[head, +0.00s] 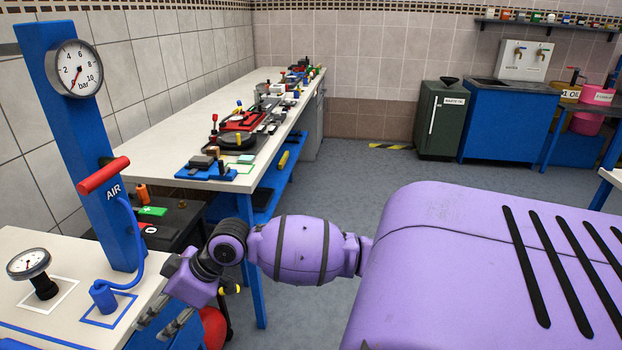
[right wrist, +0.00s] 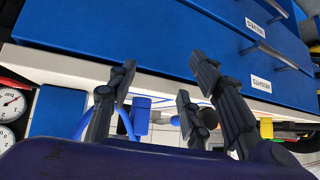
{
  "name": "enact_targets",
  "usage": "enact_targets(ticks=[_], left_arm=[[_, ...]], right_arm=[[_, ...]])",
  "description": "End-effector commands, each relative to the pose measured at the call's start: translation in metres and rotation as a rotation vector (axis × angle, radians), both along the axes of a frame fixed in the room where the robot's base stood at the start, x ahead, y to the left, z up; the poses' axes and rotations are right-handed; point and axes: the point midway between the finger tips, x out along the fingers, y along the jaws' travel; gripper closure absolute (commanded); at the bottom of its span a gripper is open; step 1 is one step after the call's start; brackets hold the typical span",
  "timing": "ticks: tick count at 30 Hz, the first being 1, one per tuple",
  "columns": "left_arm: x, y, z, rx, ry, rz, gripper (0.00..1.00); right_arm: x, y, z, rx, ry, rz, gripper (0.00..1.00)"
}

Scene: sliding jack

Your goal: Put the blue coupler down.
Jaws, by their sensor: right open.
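The blue coupler (head: 103,297) stands upright inside a blue square outline on the white bench top (head: 60,252). A blue hose joins it to the blue AIR post (head: 85,160). In the right wrist view the coupler (right wrist: 140,115) shows beyond the fingers, with the hose beside it. My right gripper (head: 160,322) is at the bench's right edge, to the right of the coupler and apart from it in the head view. Its fingers (right wrist: 160,85) are spread and hold nothing. My left gripper is not in view.
A black-based gauge (head: 42,280) stands in a white outline left of the coupler. The post carries a red handle (head: 103,175) and a dial (head: 75,68). A long cluttered workbench (head: 165,155) is behind. Blue drawers (right wrist: 200,30) show close by in the right wrist view.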

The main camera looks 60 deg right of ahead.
Motion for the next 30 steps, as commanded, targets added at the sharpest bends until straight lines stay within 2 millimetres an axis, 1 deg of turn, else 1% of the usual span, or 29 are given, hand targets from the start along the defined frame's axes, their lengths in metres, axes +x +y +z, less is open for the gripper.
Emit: enact_targets(ticks=[1, 2, 3, 5, 6, 8, 9, 11, 12, 15, 18, 19, 21, 23, 30], left_arm=[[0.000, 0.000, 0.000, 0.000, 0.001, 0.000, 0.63], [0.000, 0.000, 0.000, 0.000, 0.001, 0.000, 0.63], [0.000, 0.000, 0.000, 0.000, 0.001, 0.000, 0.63], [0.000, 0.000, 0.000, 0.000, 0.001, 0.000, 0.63], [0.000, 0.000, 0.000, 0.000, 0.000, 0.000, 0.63], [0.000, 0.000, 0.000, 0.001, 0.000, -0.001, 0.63], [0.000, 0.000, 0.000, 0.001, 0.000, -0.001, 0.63], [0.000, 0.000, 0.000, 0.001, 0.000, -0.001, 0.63], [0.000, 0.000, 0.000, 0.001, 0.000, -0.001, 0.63], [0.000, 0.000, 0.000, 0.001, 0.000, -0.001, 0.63], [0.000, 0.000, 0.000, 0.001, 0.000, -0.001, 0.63], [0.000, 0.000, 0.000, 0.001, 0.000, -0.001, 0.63], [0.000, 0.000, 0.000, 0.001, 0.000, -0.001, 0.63], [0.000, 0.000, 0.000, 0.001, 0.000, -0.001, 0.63], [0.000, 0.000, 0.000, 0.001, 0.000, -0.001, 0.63]], right_arm=[[-0.027, 0.006, -0.047, 0.021, 0.028, -0.039, 0.54], [-0.042, 0.008, -0.070, 0.028, 0.035, -0.066, 0.54], [-0.064, 0.011, -0.101, 0.035, 0.043, -0.104, 0.54], [-0.101, 0.016, -0.142, 0.040, 0.052, -0.163, 0.54], [-0.127, 0.019, -0.165, 0.042, 0.057, -0.205, 0.54], [-0.168, 0.024, -0.195, 0.038, 0.062, -0.268, 0.54], [-0.196, 0.028, -0.211, 0.032, 0.066, -0.312, 0.54], [-0.238, 0.032, -0.230, 0.017, 0.071, -0.374, 0.54], [-0.264, 0.035, -0.239, 0.003, 0.072, -0.414, 0.54], [-0.320, 0.042, -0.251, -0.036, 0.073, -0.496, 0.54], [-0.359, 0.045, -0.254, -0.074, 0.075, -0.554, 0.54], [-0.368, 0.046, -0.254, -0.085, 0.075, -0.565, 0.54], [-0.381, 0.047, -0.254, -0.103, 0.074, -0.583, 0.54], [-0.388, 0.047, -0.254, -0.113, 0.074, -0.590, 0.54], [-0.390, 0.047, -0.254, -0.119, 0.072, -0.592, 0.54]])
